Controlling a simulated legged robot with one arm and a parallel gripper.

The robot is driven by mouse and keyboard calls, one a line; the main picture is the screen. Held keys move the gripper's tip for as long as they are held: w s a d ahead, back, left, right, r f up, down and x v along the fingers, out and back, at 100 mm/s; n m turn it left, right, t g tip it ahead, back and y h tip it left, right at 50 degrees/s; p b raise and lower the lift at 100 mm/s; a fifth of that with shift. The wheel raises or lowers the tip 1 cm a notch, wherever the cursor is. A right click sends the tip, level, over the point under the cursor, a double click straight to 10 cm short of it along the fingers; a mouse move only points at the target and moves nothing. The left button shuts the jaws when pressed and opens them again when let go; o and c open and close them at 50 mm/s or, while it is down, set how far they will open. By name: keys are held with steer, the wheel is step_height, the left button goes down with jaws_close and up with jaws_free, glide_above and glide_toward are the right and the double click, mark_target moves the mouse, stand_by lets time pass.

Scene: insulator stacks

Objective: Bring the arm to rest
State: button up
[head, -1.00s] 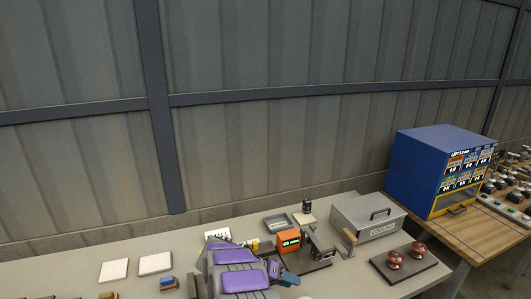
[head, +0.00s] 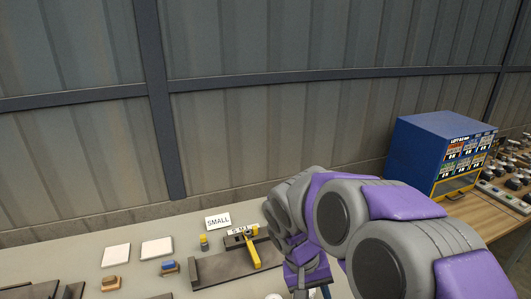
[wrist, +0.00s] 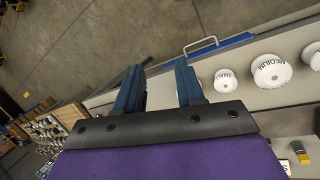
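Bare floor and the edge of a work surface lie beyond the fingertips. In the head view my purple and grey arm fills the lower right, bent down over the table (head: 72,248); its end is mostly cut off by the bottom edge. In the wrist view, white round insulators stand to the right of the fingers, apart from them: a smaller one (wrist: 225,80), one marked MEDIUM (wrist: 271,71) and one cut by the right edge (wrist: 314,56).
A dark board (head: 215,270) with a yellow-handled device (head: 252,250) sits left of my arm, near a SMALL sign (head: 218,221). White pads (head: 157,248) and small blocks (head: 170,267) lie further left. A blue cabinet (head: 432,150) stands right. A metal handle (wrist: 200,46) shows in the wrist view.

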steer(key=s+d+r+y, duration=0.1)
steer(key=s, duration=1)
steer(key=s+d+r+y, duration=0.1)
steer(key=s+y, duration=0.1)
steer(key=s, duration=1)
steer(key=shift+d+r+y, duration=0.3)
steer(key=shift+r, duration=0.05)
steer(key=shift+w, duration=0.1)
stand_by(0.3)
